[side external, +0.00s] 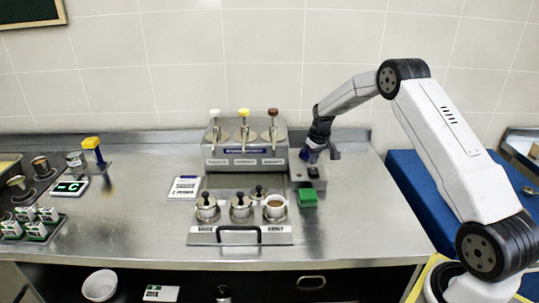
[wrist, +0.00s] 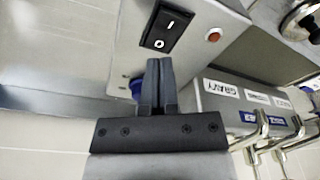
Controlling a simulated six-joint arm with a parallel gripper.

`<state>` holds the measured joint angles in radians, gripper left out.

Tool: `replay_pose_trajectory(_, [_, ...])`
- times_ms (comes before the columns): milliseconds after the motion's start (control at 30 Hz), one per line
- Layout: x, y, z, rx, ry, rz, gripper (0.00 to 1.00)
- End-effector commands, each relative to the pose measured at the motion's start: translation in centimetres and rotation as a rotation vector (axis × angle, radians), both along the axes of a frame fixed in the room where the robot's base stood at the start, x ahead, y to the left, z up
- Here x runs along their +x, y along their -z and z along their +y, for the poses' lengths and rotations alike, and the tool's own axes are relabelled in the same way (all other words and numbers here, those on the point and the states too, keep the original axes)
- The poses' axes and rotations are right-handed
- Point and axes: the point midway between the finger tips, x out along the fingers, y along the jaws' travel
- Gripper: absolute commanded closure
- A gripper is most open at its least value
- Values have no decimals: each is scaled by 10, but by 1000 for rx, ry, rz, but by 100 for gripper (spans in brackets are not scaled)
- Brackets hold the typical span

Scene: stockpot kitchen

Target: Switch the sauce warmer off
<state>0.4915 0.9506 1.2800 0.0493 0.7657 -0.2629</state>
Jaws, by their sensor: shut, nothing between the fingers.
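A black rocker switch (wrist: 163,27) marked I and O sits on a grey metal box, with a red round lamp (wrist: 213,35) beside it. I cannot tell which side of the rocker is pressed or whether the lamp is lit. In the side view the switch box (side external: 308,183) stands at the right end of the steel pump unit (side external: 246,152). My gripper (wrist: 159,63) is shut and empty, its fingertips near the O end of the rocker; contact is unclear. In the side view my gripper (side external: 321,157) is just above and behind the box.
A blue knob (wrist: 138,88) is beside my fingers. The counter right of the box is clear.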

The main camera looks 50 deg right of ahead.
Motion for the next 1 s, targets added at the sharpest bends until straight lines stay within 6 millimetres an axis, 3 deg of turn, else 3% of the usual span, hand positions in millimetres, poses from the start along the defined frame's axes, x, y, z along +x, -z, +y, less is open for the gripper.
replay_pose_trajectory(1000, [0,-50,0,0,0,0,100])
